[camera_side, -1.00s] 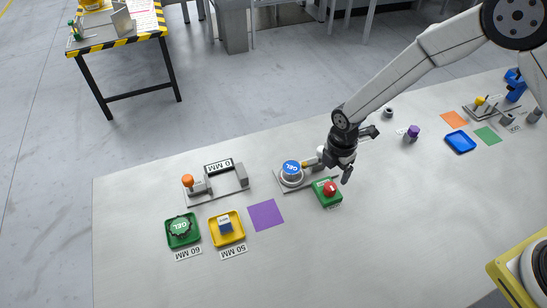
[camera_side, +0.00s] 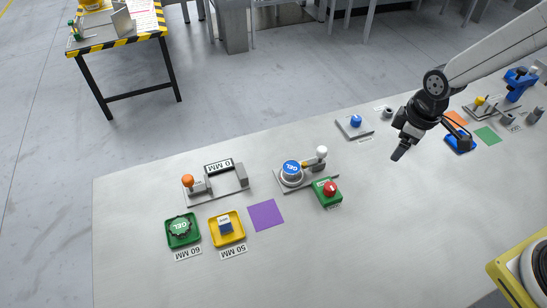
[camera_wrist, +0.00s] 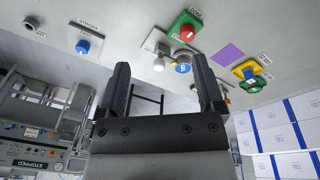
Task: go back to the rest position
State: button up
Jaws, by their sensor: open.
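My gripper (camera_side: 404,141) is raised above the right half of the table in the side view, apart from everything on it. In the wrist view its two dark fingers (camera_wrist: 160,95) stand wide apart with nothing between them. The cup press (camera_side: 305,174) stands mid-table with a blue GEL cup (camera_side: 291,168) in it and a white-knobbed lever (camera_side: 321,152). A red button on a green box (camera_side: 328,190) is beside it. The blue GEL cup (camera_wrist: 183,68) also shows in the wrist view.
A blue knob on a grey plate (camera_side: 355,122) stands left of my gripper. A blue tray (camera_side: 459,142) is just right of it. A green tray (camera_side: 182,230), yellow tray (camera_side: 227,228) and purple square (camera_side: 265,214) are at left. The front middle of the table is clear.

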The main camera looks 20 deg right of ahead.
jog(key=s+d+r+m+t, duration=0.1)
jog(key=s+d+r+m, duration=0.2)
jog(key=s+m, duration=0.4)
jog(key=shift+s+d+r+m, duration=0.3)
jog(key=shift+d+m, duration=0.2)
jog(key=shift+d, duration=0.3)
